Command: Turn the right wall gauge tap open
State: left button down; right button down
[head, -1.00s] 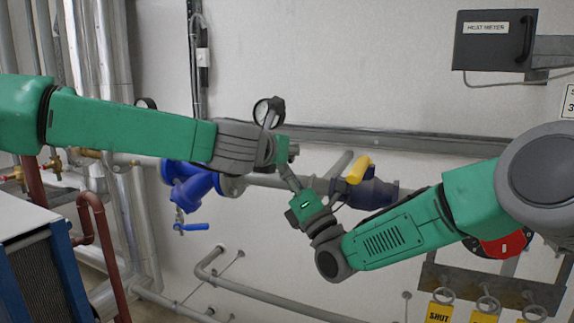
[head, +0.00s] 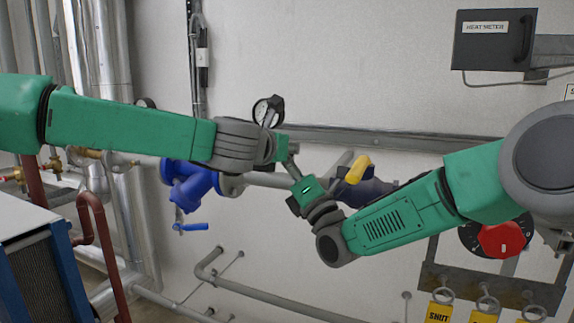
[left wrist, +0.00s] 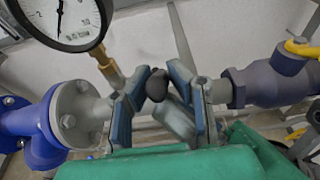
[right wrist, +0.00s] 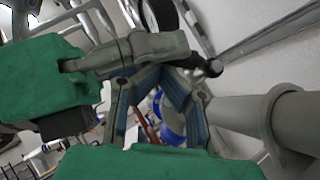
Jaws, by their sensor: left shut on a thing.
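The right wall gauge (head: 268,111) stands on the pipe by the wall. Its dial (left wrist: 62,18) and brass stem (left wrist: 108,68) fill the upper left of the left wrist view. My left gripper (head: 289,147) is at the tap below the gauge. Its fingers (left wrist: 157,100) are shut around the tap handle, whose dark knob (left wrist: 157,84) shows between them. My right gripper (head: 293,170) is just below and close to the left one. In the right wrist view its fingers (right wrist: 158,85) are in front of the left gripper's fingers; whether they are closed I cannot tell.
A blue valve body (head: 190,182) is left of the tap. A dark valve with a yellow handle (head: 357,169) is to the right, close behind my right arm. A red rotary switch (head: 505,239) and yellow tags (head: 438,313) are at lower right.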

pick_arm(q)
jog(key=c, duration=1.5)
grip_release()
jog(key=shift+a+r, duration=0.15)
jog(key=shift+c, duration=0.2)
jog(key=shift+a, duration=0.1)
pick_arm(e)
jog(key=shift+w+d+r, duration=0.1)
jog(key=shift+w+r, duration=0.05)
jog(key=shift+r, duration=0.3)
pick_arm(q)
jog(key=shift+s, duration=0.1)
jog(key=shift+f, duration=0.25)
pick_arm(e)
jog(key=shift+f, duration=0.2)
